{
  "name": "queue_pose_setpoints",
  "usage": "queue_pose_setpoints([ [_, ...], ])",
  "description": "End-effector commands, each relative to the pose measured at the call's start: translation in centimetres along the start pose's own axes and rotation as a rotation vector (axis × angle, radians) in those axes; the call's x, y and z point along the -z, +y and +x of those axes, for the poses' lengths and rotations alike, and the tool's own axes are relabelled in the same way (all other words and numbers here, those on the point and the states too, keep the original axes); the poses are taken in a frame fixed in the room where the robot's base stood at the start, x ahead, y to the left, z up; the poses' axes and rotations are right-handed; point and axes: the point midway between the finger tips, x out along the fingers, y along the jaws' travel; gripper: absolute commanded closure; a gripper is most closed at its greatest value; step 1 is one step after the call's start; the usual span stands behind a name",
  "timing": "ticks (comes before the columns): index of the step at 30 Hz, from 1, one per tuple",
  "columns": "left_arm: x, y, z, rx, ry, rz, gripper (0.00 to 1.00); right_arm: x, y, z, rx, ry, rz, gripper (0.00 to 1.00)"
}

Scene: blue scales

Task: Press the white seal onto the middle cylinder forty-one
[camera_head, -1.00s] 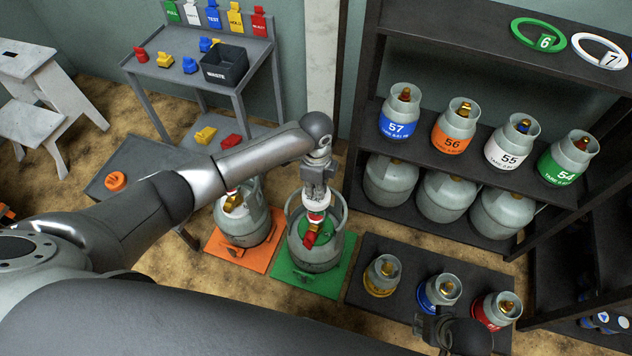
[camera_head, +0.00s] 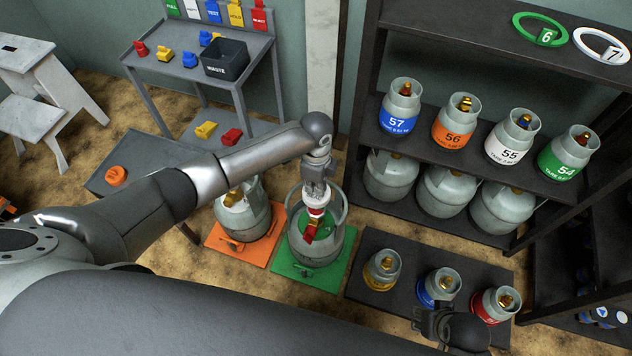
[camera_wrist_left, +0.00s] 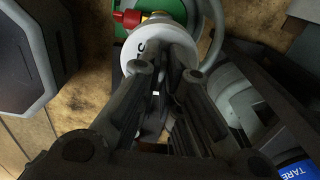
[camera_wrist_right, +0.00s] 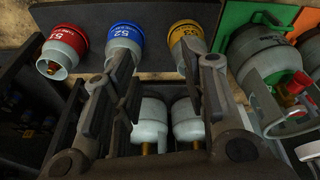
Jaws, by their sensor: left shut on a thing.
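My left gripper (camera_head: 317,188) is shut on the round white seal (camera_head: 317,200) and points down over the large grey cylinder (camera_head: 330,248) on the green mat (camera_head: 312,281). A red part (camera_head: 311,232) of the valve shows just below the seal. In the left wrist view the seal (camera_wrist_left: 137,57) sits between the fingertips, with the red valve part (camera_wrist_left: 130,18) beyond it. I cannot tell whether the seal touches the valve. I can read no number forty-one. My right gripper (camera_wrist_right: 166,62) is open and empty near the small cylinders with blue (camera_wrist_right: 125,38) and yellow bands (camera_wrist_right: 186,42).
A second large cylinder (camera_head: 241,222) stands on an orange mat (camera_head: 228,254), left of the green one. Small cylinders stand on a dark platform (camera_head: 365,287). A dark shelf (camera_head: 395,145) holds several numbered cylinders. A grey bench (camera_head: 150,68) with a waste bin (camera_head: 224,62) is behind.

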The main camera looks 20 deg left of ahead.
Motion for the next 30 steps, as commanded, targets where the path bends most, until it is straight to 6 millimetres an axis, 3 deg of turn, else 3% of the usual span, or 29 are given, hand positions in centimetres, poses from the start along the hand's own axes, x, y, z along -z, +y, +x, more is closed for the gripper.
queue_pose_setpoints([
  [30,0.0,0.0,5.9,0.000,0.000,0.000,1.00,1.6,0.4,-9.8,-0.010,0.053,0.007,0.60],
])
